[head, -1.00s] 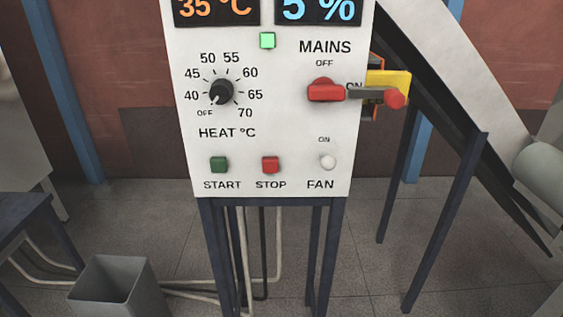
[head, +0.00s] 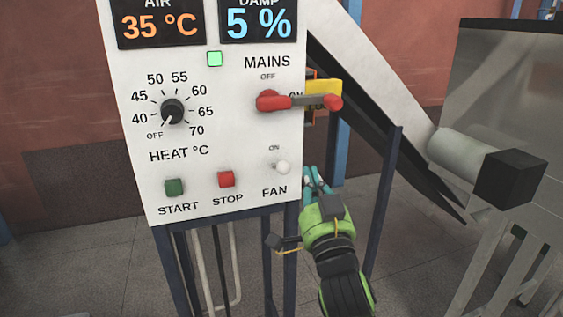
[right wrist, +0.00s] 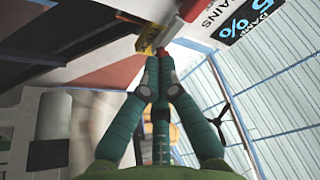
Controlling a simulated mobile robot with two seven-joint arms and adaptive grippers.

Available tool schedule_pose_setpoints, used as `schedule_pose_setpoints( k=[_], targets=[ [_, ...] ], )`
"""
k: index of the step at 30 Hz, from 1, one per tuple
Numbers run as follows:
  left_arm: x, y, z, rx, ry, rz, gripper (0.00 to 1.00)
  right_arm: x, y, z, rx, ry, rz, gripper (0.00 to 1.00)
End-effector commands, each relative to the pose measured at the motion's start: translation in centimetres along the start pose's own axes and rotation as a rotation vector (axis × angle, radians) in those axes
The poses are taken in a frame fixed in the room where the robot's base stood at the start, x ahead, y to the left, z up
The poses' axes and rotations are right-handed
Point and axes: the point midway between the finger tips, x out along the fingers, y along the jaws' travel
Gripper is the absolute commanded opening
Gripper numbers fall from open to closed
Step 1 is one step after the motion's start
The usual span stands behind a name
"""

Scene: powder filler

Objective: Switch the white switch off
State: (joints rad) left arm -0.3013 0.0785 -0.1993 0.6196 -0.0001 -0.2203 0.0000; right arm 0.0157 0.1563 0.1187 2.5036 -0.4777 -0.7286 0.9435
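The white switch (head: 282,167) is a small round-tipped knob near the lower right corner of the white control panel (head: 215,150). "ON" is printed above it and "FAN" below; I cannot tell its tilt. My right gripper (head: 315,178), green with teal fingers, is just right of the panel's edge, apart from the switch in the picture. In the right wrist view its fingers (right wrist: 157,60) come together at the tips with nothing seen between them. The switch cannot be made out there. My left gripper is not in view.
A red mains lever (head: 272,101) and a yellow plate (head: 323,90) are above the switch. Red stop (head: 226,179) and green start (head: 175,187) buttons are to its left. A dark-legged chute and a grey machine (head: 500,90) stand at the right.

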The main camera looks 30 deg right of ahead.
Motion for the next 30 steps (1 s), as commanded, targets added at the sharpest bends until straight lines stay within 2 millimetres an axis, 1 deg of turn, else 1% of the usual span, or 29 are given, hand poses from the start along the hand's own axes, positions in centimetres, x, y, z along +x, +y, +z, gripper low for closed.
schedule_pose_setpoints(
  k=[6, 10, 14, 18, 23, 24, 25, 27, 30],
  targets=[
    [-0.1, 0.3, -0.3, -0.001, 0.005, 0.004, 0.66, 0.2, -0.1, 0.0, -0.002, -0.002, -0.001, 0.0],
    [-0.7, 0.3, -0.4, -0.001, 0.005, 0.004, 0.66, 1.3, -0.2, -0.1, -0.003, -0.001, -0.002, 0.0],
    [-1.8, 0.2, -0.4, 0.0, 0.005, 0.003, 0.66, 3.6, -0.2, -0.3, -0.005, -0.001, -0.001, 0.0],
    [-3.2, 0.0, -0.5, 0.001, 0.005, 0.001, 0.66, 6.8, -0.3, -0.3, -0.006, -0.001, -0.001, 0.0],
    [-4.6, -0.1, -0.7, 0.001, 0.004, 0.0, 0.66, 10.1, -0.2, -0.3, -0.006, -0.003, -0.001, 0.0],
    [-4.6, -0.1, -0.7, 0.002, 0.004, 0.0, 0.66, 10.4, -0.1, 0.2, -0.003, -0.006, 0.0, 0.0],
    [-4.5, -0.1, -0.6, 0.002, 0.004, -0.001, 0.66, 9.8, 0.0, 1.2, -0.001, -0.01, 0.002, 0.0],
    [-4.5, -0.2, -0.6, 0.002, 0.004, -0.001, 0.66, 9.4, 0.0, 2.2, -0.001, -0.009, 0.002, 0.0],
    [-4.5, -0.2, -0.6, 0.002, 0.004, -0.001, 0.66, 9.0, 0.0, 3.2, 0.0, -0.005, 0.001, 0.0]
  ],
)
